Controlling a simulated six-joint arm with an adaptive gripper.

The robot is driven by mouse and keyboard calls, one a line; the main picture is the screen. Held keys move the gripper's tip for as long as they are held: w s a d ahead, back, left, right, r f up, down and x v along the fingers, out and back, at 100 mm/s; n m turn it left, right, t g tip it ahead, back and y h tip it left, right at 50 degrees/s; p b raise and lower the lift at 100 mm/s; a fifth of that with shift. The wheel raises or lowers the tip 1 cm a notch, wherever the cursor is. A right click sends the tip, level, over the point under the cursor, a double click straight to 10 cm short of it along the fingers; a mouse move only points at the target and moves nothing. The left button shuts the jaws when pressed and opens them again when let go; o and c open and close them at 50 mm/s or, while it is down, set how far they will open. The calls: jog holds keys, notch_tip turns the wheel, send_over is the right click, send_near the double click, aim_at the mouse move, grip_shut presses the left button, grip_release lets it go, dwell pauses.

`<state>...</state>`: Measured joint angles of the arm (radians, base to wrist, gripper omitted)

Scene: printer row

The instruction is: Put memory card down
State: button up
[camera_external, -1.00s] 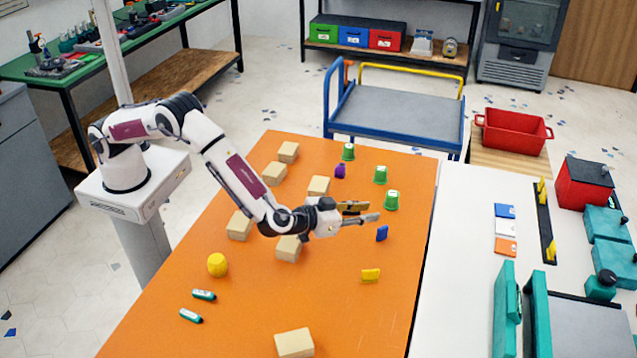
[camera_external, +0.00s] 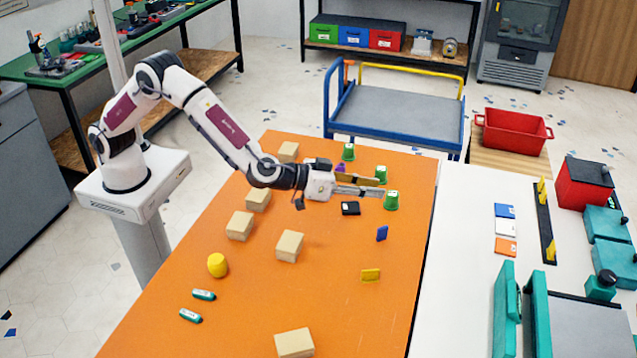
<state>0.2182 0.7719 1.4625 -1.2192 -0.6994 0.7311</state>
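A small black memory card (camera_external: 350,208) with a light mark lies flat on the orange table (camera_external: 330,310), toward the far right part. My gripper (camera_external: 372,185) is above and behind it in the picture, pointing right. Its two fingers look spread apart with nothing between them. The card appears clear of the fingers.
Green cups (camera_external: 392,201) stand close to my fingertips. A blue piece (camera_external: 382,233) and a yellow piece (camera_external: 370,275) are in front of the card. Wooden blocks (camera_external: 290,246) stand to the left. The table's front middle is mostly clear.

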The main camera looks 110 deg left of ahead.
notch_tip(320, 180, up, 8)
jog(key=s+d+m+t+h, duration=0.1)
jog(key=s+d+m+h, duration=0.1)
jog(key=s+d+h, duration=0.1)
jog(key=s+d+r+m+g+h, duration=0.1)
jog(key=s+d+r+m+h, duration=0.2)
jog(key=s, duration=0.5)
jog(key=s+d+r+m+g+h, duration=0.1)
jog(key=s+r+h, duration=0.1)
jog(key=s+r, duration=0.45)
jog(key=s+a+f+g, duration=0.2)
jog(key=s+f, duration=0.2)
jog(key=s, duration=0.9)
jog(key=s+a+f+g+y, duration=0.1)
jog(key=s+a+f+g, duration=0.1)
jog(key=s, duration=1.2)
jog(key=s+a+f+m+g, duration=0.1)
jog(key=s+a+f, duration=0.3)
jog(key=s, duration=0.9)
jog(key=shift+s+a+f+g, duration=0.15)
jog(key=shift+s+f+g, duration=0.1)
jog(key=shift+f+g, duration=0.55)
dwell(1.1)
